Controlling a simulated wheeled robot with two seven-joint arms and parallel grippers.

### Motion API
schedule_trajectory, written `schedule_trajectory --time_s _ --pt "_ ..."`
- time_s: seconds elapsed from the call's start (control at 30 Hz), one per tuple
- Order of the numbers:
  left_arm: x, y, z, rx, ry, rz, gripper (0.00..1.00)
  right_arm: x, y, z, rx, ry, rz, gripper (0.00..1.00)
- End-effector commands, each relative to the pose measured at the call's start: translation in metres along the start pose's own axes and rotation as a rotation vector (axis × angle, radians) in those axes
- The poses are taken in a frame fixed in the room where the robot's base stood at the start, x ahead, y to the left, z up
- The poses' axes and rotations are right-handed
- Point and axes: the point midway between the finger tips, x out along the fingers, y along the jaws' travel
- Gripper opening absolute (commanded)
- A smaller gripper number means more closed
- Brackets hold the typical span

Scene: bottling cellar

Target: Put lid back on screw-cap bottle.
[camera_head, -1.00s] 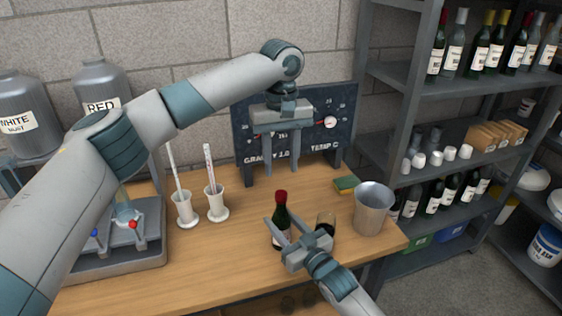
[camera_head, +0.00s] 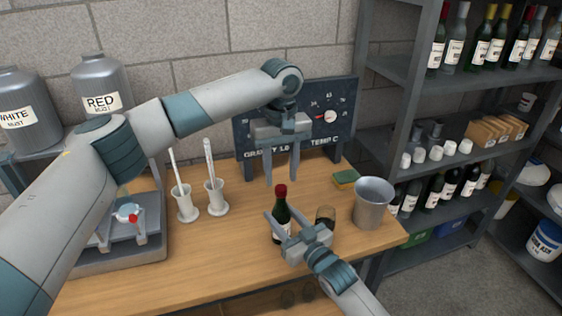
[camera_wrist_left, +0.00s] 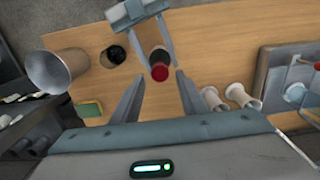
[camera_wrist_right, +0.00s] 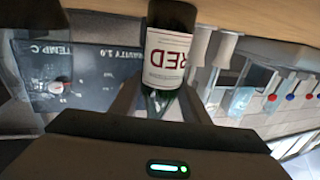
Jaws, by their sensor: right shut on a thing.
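A dark green bottle (camera_head: 282,212) with a red top (camera_head: 281,190) stands upright near the front of the wooden table. The red top sits on its neck; I cannot tell how tightly. My right gripper (camera_head: 279,215) is shut on the bottle's body from the front. The right wrist view shows the bottle (camera_wrist_right: 165,55) between its fingers, with a "RED" label. My left gripper (camera_head: 280,180) points down, open and empty, just above the red top. In the left wrist view the red top (camera_wrist_left: 160,73) shows between its fingertips. No separate loose lid is visible.
A dark glass (camera_head: 325,217) and a metal bucket (camera_head: 372,205) stand right of the bottle, a sponge (camera_head: 345,178) behind them. Two white cylinder stands (camera_head: 215,200) are to the left. A gauge board (camera_head: 340,115) stands at the back.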

Motion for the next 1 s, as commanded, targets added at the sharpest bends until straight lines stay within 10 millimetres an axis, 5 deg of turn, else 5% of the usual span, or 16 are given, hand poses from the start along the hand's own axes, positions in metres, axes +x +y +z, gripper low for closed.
schedule_trajectory --time_s 0.23,0.63,0.8,1.0 --pt "0.026 -0.001 0.0 0.0 -0.001 -0.002 0.4 0.0 0.0 0.0 0.0 0.0 0.0 0.0" --pt "0.032 0.0 0.0 0.0 0.0 0.0 0.4 0.0 0.0 0.0 0.0 0.0 0.0 0.0" --pt "0.032 0.0 0.0 0.0 0.0 0.0 0.01 0.0 0.0 0.0 0.0 0.0 0.0 0.0" --pt "0.032 0.0 0.0 0.004 0.0 -0.001 0.0 0.0 0.0 0.0 0.0 0.0 0.0 0.0"
